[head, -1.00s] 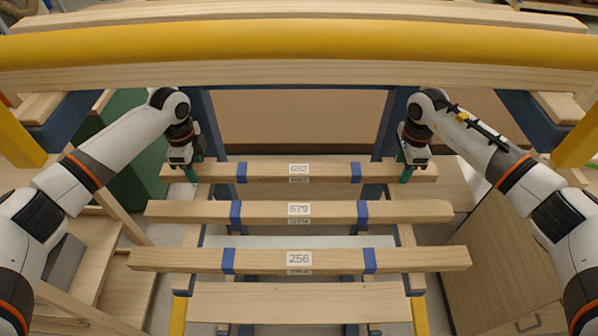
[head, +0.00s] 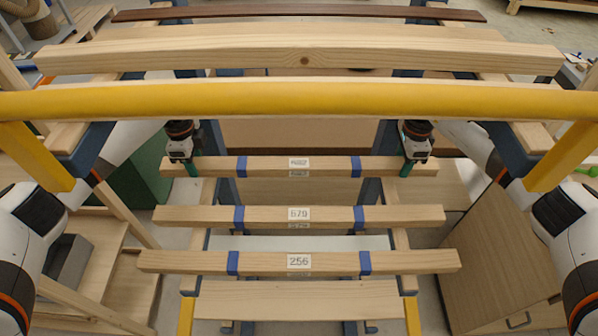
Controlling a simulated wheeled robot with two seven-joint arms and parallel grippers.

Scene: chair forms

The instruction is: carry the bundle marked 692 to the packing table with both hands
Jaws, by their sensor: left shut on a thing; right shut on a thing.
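The bundle marked 692 (head: 325,165) is a long pale wooden piece with two blue bands and a white label. It lies level across the picture, the farthest of three labelled bundles. My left gripper (head: 193,168) is shut on its left end, outside the left band. My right gripper (head: 405,168) is shut on its right end, outside the right band. The fingertips are partly hidden. The bundle seems raised off the supports, but the gap below it is hard to judge. The packing table cannot be identified for certain.
A bundle with a small label, 579 or 679 (head: 270,216), and the bundle marked 256 (head: 410,262) rest nearer on the rack. A yellow bar (head: 300,100) crosses above, hiding parts of my arms. A wooden cabinet (head: 500,250) stands right.

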